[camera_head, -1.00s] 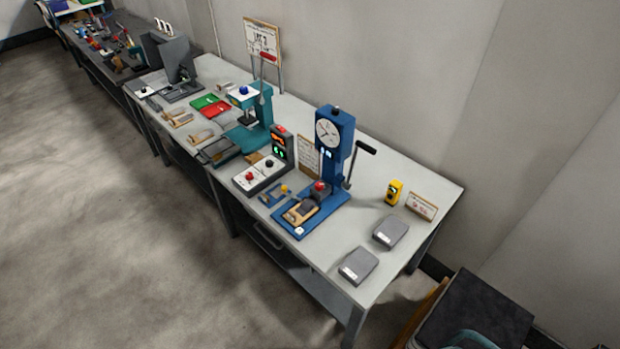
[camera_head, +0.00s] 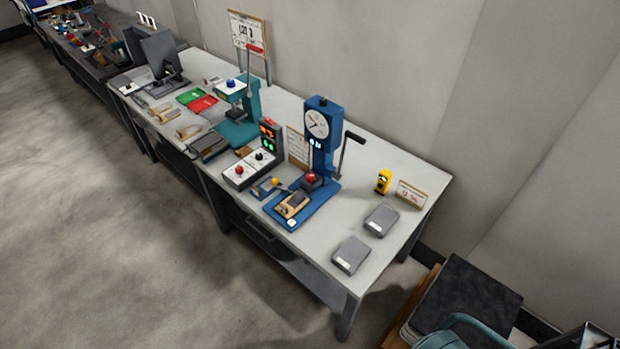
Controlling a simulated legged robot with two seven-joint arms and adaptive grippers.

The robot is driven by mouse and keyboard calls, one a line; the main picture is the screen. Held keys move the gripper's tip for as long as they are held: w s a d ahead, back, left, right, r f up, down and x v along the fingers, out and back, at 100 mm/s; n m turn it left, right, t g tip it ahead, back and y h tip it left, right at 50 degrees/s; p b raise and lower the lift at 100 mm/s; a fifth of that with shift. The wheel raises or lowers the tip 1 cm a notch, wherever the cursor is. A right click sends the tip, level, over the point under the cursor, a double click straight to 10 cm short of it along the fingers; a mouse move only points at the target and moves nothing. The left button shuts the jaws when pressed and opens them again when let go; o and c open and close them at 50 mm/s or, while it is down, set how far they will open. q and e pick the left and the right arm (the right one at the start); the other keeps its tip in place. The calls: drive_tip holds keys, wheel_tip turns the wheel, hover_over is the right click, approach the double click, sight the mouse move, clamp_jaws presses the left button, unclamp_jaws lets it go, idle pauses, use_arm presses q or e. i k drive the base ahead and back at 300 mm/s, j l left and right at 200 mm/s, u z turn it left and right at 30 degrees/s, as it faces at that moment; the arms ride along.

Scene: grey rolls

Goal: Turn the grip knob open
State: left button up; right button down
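A blue test stand (camera_head: 322,145) with a round dial (camera_head: 317,124) stands upright on the grey table (camera_head: 330,225). A red knob (camera_head: 311,179) sits low on its front, above a tan-topped fixture (camera_head: 293,204) on the blue base. A black-handled lever (camera_head: 353,138) sticks out at the stand's right. A small yellow knob (camera_head: 275,182) is on a blue piece just left of the base. Which of these is the grip knob I cannot tell from the picture, nor whether it is open. Neither of my grippers is in view.
A control box (camera_head: 251,170) with red and black knobs and a teal press (camera_head: 238,117) stand to the left. Grey blocks (camera_head: 351,256) (camera_head: 381,220), a yellow device (camera_head: 384,181) and a sign (camera_head: 411,193) stand right. A dark-topped box (camera_head: 468,298) is beyond the table's right end.

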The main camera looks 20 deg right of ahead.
sight(309, 177)
drive_tip(key=i+j, duration=0.15)
drive_tip(key=i, duration=0.45)
drive_tip(key=i+z, duration=0.35)
drive_tip(key=i+j+z, duration=0.15)
drive_tip(key=z, duration=0.25)
drive_tip(key=i+j+z, duration=0.2)
drive_tip(key=z, duration=0.15)
